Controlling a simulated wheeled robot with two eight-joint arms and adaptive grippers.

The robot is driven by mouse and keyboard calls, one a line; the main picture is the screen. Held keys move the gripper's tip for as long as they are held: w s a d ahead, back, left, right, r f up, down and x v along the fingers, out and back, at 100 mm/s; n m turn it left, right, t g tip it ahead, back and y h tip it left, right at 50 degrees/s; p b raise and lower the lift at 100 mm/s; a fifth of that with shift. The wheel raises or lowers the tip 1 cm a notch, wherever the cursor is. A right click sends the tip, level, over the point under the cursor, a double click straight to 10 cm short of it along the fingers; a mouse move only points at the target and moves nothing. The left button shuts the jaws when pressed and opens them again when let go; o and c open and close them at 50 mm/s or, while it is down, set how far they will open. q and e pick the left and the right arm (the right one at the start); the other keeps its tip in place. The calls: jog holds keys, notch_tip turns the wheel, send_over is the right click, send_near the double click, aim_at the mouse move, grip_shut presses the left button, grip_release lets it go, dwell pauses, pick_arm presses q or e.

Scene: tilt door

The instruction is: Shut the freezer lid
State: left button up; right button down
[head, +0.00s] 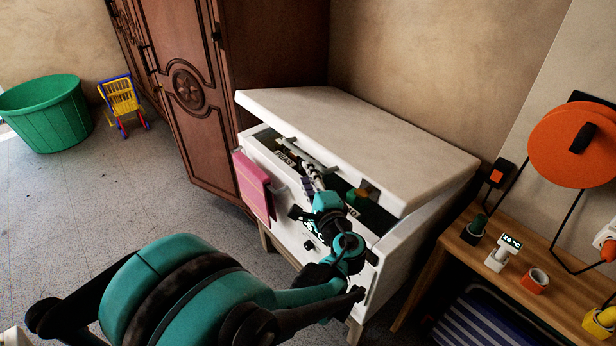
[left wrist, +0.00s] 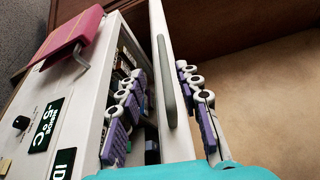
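The white freezer (head: 398,262) stands against the wall with its lid (head: 340,125) partly raised, tilted up over a dark gap along the front. A grey bar handle (left wrist: 167,80) is fixed to the lid. My left gripper (head: 311,180) is at the lid's front edge. In the left wrist view my left gripper (left wrist: 163,112) has its purple-padded fingers apart, one on each side of the lid (left wrist: 173,120). One finger is on the opening side and the other on the outer side. Firm contact cannot be made out. My right gripper is not in view.
A dark wooden wardrobe (head: 190,90) stands close on the left. A wooden bench (head: 455,240) with small items and an orange reel (head: 560,150) stands on the right. The floor at left is open.

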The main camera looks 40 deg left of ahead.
pick_arm(q)
jog(key=shift+a+r+p, duration=0.1)
jog(key=shift+r+p, duration=0.1)
jog(key=shift+p, duration=0.1)
jog(key=c, duration=0.7)
jog(key=r+n+g+h+p, duration=0.1)
jog(key=p, duration=0.2)
jog(key=a+r+n+g+h+p, duration=0.1)
jog(key=g+p, duration=0.1)
jog(key=p, duration=0.2)
jog(key=shift+w+a+r+n+h+p, duration=0.2)
jog(key=shift+w+r+n+h+p, duration=0.1)
jog(key=shift+w+r+n, duration=0.1)
grip_shut()
notch_tip(320, 180, up, 13)
jog(key=n+g+h+p, duration=0.35)
jog(key=h+p, duration=0.95)
jog(key=p, duration=0.5)
send_over(365, 190)
jog(key=s, duration=0.1)
jog(key=shift+t, duration=0.35)
jog(key=f, duration=0.4)
jog(key=f+b, duration=0.1)
jog(key=f, duration=0.3)
jog(key=w+f+b, duration=0.1)
jog(key=f, duration=0.3)
jog(key=shift+a, duration=0.1)
jog(key=shift+s+f+b, duration=0.3)
jog(key=shift+f, duration=0.3)
